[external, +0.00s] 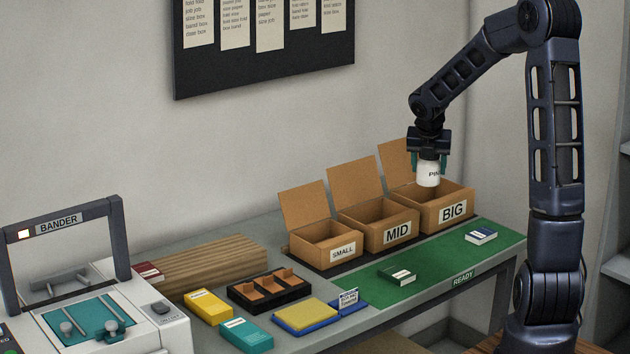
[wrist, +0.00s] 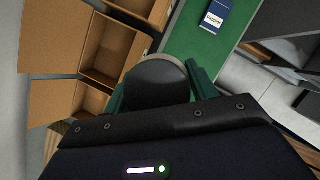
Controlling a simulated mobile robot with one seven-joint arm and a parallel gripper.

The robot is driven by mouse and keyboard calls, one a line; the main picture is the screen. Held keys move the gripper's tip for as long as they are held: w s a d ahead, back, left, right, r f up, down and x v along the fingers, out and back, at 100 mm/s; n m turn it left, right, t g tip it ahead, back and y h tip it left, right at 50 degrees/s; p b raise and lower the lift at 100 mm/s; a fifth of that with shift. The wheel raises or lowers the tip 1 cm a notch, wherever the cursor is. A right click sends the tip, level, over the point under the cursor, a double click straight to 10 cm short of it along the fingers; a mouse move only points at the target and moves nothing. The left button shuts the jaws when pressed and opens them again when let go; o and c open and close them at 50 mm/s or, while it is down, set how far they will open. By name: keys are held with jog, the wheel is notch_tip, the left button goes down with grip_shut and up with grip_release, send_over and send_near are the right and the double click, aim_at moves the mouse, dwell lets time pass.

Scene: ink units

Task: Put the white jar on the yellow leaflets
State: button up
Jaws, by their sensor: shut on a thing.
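My gripper (external: 430,160) is shut on the white jar (external: 428,177), which carries a dark printed label, partly hidden. It holds the jar upright in the air, in front of or over the BIG box in the external view. In the wrist view, a dark round top with a pale rim (wrist: 176,62) sits between the green fingers of my gripper (wrist: 158,90). The yellow leaflets (external: 208,308), a small stack with a white label, lie on the grey table at the lower left, well away from the jar.
Open cardboard boxes, SMALL (external: 326,246), MID (external: 378,227) and BIG (external: 433,203), stand along the back. A teal stack (external: 246,336), a dark divided tray (external: 268,291) and a yellow pad (external: 306,314) on blue lie near the leaflets. The bander (external: 90,310) stands left.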

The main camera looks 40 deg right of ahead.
jog(key=shift+r, duration=0.25)
jog(key=shift+w+a, duration=0.2)
jog(key=shift+a, duration=0.1)
jog(key=w+a+n, duration=0.4)
jog(key=w+a, duration=0.3)
jog(key=a, duration=0.6)
notch_tip(320, 180, up, 2)
jog(key=n+t+y, duration=0.1)
jog(key=n+y, duration=0.4)
jog(key=n, duration=0.6)
send_over(200, 299)
jog(key=s, duration=0.2)
jog(key=f, duration=1.8)
jog(key=shift+d+f, duration=0.35)
jog(key=shift+d, duration=0.05)
jog(key=shift+f, duration=0.2)
